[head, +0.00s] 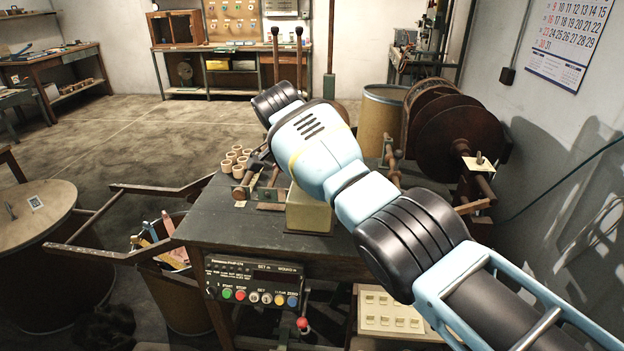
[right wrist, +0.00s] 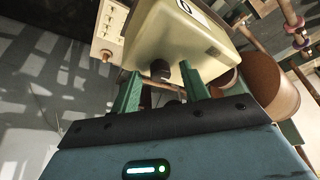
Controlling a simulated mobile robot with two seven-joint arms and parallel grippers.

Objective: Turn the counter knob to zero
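The counter is a cream box (head: 308,212) on the dark workbench, partly covered by my right arm in the head view. In the right wrist view its cream housing (right wrist: 170,45) fills the upper middle, with a white label on it. A small dark knob-like part (right wrist: 170,88) shows at the housing's near end, between the fingers. My right gripper (right wrist: 160,84) has its two green fingers apart, one on each side of that part. I cannot tell whether either finger touches it. The knob's setting is not readable. My left gripper is not in view.
A control panel (head: 255,283) with coloured buttons hangs on the bench front. Pale cups (head: 237,158) and metal rods stand at the bench's back left. A large dark reel (head: 462,140) stands to the right. A bin with rolls (head: 165,250) is at left.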

